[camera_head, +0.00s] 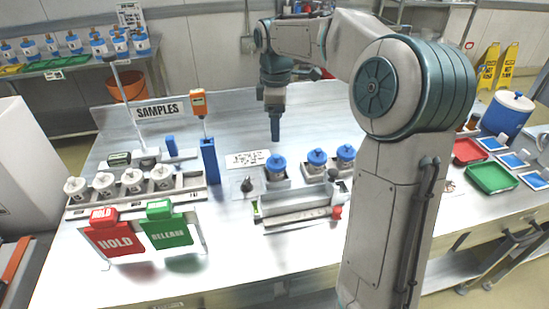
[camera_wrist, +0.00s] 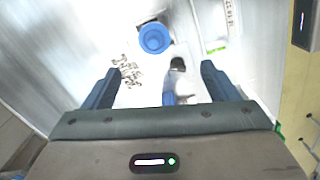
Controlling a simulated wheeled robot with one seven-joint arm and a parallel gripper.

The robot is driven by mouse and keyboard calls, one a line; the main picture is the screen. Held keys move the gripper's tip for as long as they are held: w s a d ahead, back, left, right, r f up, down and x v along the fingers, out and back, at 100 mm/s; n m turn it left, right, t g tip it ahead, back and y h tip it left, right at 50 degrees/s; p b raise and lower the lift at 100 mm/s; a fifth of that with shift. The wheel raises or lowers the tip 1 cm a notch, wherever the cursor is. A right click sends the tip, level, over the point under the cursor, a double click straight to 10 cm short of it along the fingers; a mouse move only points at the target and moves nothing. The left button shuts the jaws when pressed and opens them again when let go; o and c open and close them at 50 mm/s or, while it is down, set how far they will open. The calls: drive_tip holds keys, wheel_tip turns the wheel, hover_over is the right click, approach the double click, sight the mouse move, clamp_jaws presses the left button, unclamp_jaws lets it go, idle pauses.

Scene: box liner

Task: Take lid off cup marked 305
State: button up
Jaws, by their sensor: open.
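Three white cups with blue lids stand in a row of holders at the table's middle: a left one (camera_head: 275,167), a middle one (camera_head: 316,160) and a right one (camera_head: 345,153). Their markings are too small to read, so I cannot tell which is 305. My gripper (camera_head: 275,136) points down, above and slightly behind the left cup, apart from it. In the wrist view my gripper (camera_wrist: 158,84) is open, with nothing held between its fingers. One round blue lid (camera_wrist: 155,38) shows beyond the fingers there, near the top.
A red HOLD sign (camera_head: 115,238) and a green RELEASE sign (camera_head: 167,230) stand in front. A blue post (camera_head: 210,160) rises between rack and cups. Red (camera_head: 467,151) and green (camera_head: 492,177) trays lie at right.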

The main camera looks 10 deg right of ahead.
sight(276, 155)
drive_tip(key=shift+n, duration=0.3)
drive_tip(key=f, duration=0.4)
drive_tip(key=w+f, duration=0.1)
drive_tip(key=f, duration=0.4)
drive_tip(key=f+p, duration=0.1)
drive_tip(key=f, duration=0.3)
drive_tip(key=shift+w+d+f, duration=0.1)
drive_tip(key=shift+w+f, duration=0.05)
drive_tip(key=shift+f, duration=0.2)
drive_tip(key=c, duration=1.1)
